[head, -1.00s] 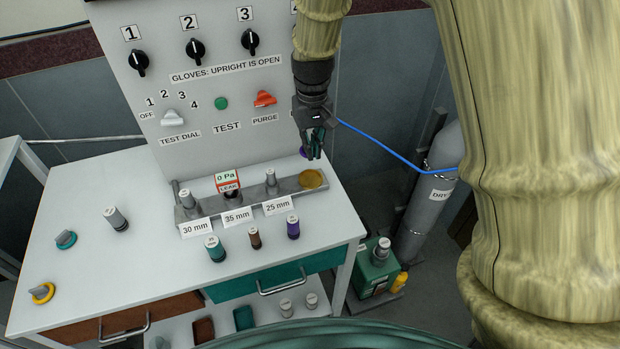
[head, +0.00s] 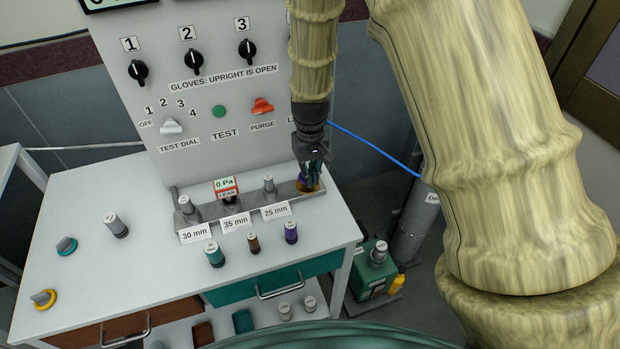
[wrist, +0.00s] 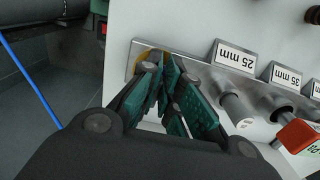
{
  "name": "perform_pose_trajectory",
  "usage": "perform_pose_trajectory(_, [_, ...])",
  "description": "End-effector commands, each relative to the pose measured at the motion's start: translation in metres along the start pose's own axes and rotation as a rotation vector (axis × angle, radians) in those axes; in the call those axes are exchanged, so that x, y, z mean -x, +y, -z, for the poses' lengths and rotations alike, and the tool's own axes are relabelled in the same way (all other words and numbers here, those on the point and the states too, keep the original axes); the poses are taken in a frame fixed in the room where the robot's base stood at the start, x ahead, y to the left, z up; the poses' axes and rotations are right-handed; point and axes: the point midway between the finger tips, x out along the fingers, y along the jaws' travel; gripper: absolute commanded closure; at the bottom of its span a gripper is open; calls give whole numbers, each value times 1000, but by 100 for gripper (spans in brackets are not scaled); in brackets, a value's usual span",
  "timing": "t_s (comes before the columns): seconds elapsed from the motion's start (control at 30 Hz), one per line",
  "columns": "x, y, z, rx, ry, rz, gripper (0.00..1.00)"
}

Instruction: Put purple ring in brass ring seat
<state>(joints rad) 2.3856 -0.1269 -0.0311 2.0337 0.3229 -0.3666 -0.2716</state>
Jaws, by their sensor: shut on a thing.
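The purple ring (head: 303,179) shows as a small purple patch at the fingers of my gripper (head: 313,172) in the head view. My gripper is shut on it, pointing down, right over the brass ring seat (head: 316,189) at the right end of the grey metal bar. The fingers hide most of the ring and part of the seat, and I cannot tell whether the ring touches the seat. In the wrist view my gripper (wrist: 172,118) covers the ring, and only an edge of the brass seat (wrist: 146,57) shows behind the fingers.
The grey bar (head: 250,204) carries upright cylinders and a red LEAK tag (head: 227,194). Size labels (head: 235,221) and several capped cylinders stand in front. A teal ring (head: 66,245) and a yellow ring (head: 43,299) lie on the left. The control panel (head: 215,70) rises behind.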

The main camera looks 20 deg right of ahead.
Motion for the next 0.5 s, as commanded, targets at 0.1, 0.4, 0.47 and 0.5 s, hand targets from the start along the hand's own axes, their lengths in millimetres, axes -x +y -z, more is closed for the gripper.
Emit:
perform_pose_trajectory(0.1, [-14, 0, 0, -1, -3, 1, 100])
perform_pose_trajectory(0.4, [-24, 0, 0, 1, 0, 0, 100])
perform_pose_trajectory(0.47, [-24, 0, 0, 1, 0, 0, 100])
perform_pose_trajectory(0.5, [-24, 0, 0, 1, 0, 0, 100])
